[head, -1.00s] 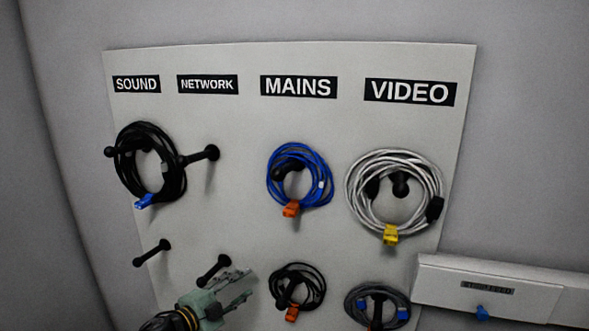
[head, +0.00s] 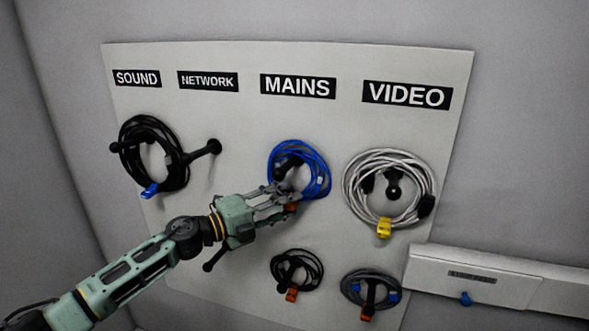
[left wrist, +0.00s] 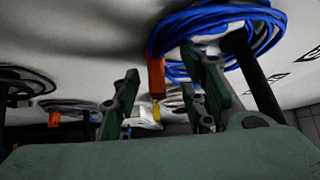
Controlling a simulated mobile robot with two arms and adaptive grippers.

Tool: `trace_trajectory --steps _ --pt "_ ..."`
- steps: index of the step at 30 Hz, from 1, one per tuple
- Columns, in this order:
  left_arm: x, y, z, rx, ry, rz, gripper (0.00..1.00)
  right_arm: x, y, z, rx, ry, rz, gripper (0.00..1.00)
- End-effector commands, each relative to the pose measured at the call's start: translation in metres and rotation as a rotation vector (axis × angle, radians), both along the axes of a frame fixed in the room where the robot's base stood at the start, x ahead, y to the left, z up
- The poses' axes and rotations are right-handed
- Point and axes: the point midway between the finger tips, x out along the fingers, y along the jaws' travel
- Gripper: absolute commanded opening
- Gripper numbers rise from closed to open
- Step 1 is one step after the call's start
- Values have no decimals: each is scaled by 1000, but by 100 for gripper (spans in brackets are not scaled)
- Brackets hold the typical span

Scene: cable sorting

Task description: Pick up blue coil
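The blue coil (head: 317,160) hangs on a black peg under the MAINS label, with an orange connector (head: 291,207) at its lower left. My left gripper (head: 284,200) is at the coil's lower left side, its fingers over the orange connector and lower edge in the head view. In the left wrist view the gripper (left wrist: 160,95) has its two fingers apart. The blue coil (left wrist: 215,18) and orange connector (left wrist: 156,76) show just beyond and above the fingers. I cannot tell whether the fingers touch the coil. My right gripper is not in view.
A white coil (head: 350,190) hangs to the right under VIDEO and a black coil (head: 131,178) to the left under SOUND. A smaller black coil (head: 318,270) and a grey coil (head: 346,283) hang below. A bare peg (head: 203,150) sticks out under NETWORK.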

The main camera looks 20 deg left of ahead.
Motion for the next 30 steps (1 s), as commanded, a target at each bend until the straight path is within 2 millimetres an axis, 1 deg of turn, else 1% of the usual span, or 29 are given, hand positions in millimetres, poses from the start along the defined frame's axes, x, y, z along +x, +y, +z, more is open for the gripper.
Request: trace_trajectory --steps 1,3,9,22,30 --pt "3 -3 1 1 1 0 40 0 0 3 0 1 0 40" --pt "4 -4 -1 2 1 0 40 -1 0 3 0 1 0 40" --pt "4 -4 -2 2 1 0 39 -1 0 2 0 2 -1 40" --pt "4 -3 -3 1 3 2 1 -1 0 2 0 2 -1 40" --pt "5 -2 -1 0 1 4 0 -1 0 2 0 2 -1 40"
